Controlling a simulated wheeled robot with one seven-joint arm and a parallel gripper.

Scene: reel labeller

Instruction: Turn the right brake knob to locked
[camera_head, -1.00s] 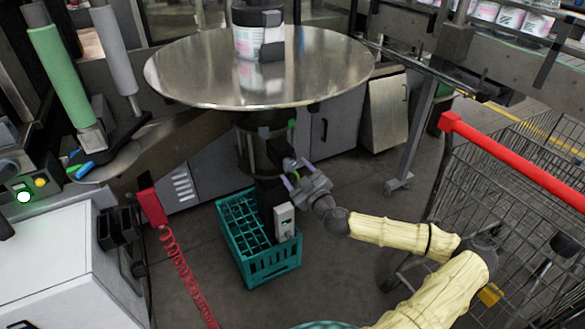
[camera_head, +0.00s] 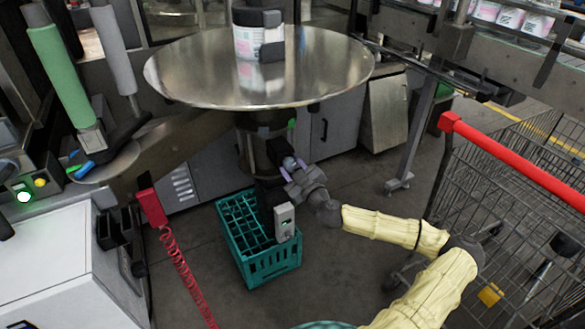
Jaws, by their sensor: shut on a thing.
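A small grey rounded knob (camera_head: 288,162) sits on a dark block (camera_head: 276,150) on the column under the round metal table. It appears to be the right brake knob. Its markings and pointer are too small to read, so I cannot tell its setting. My gripper (camera_head: 289,168), with lilac fingertips, reaches it from the lower right. The fingers are shut on the knob, one on each side, and partly hide it. No second brake knob can be made out clearly.
The round metal table (camera_head: 200,80) overhangs the knob and carries a white tub (camera_head: 246,42). A teal crate (camera_head: 268,266) with a grey box (camera_head: 284,222) at its edge stands just below. A wire cart (camera_head: 500,200) is close on the right. A red coiled cord (camera_head: 180,265) hangs left.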

